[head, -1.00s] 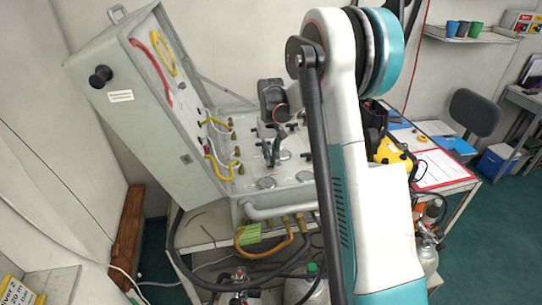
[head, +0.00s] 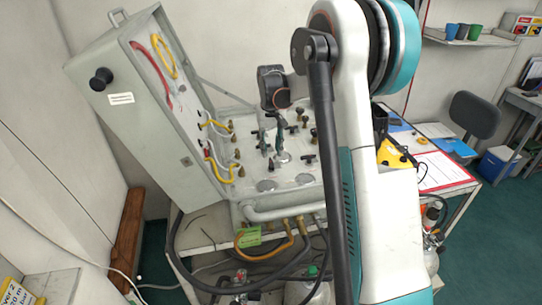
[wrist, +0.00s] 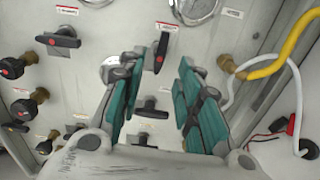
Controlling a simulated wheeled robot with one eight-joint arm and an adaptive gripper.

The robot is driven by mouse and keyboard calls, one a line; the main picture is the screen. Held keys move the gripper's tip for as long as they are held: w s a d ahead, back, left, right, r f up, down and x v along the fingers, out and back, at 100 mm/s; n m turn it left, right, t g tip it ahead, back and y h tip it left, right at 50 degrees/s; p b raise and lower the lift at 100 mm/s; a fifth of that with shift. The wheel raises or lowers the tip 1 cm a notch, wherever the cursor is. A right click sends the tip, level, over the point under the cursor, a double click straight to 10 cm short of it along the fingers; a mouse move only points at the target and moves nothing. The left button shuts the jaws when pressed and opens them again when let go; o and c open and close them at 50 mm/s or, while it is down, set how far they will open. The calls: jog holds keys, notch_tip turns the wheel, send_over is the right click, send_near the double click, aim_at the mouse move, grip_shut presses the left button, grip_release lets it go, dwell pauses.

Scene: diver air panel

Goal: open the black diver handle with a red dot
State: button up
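In the wrist view, a black handle with a red dot (wrist: 161,50) stands on the grey panel (wrist: 225,50), just beyond and between my fingertips. A second black handle with a red dot (wrist: 57,40) is to the upper left. The labels are too small to read, so I cannot tell which is the diver handle. My gripper (wrist: 162,68) has its teal fingers spread apart with nothing between the pads. A dark handle without a visible dot (wrist: 150,109) shows lower between the fingers. In the head view, my gripper (head: 273,140) is over the panel; my arm hides the panel's right part.
Several brass-and-black knobs with red dots (wrist: 22,105) line the panel's left in the wrist view. A yellow hose (wrist: 285,50) and a white cable are at right. The open case lid (head: 140,115) stands left of the panel in the head view.

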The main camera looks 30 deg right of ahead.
aim_at(271, 162)
notch_tip(271, 162, up, 7)
dwell(0.3)
jog(key=shift+r, duration=0.1)
jog(key=shift+a, duration=0.1)
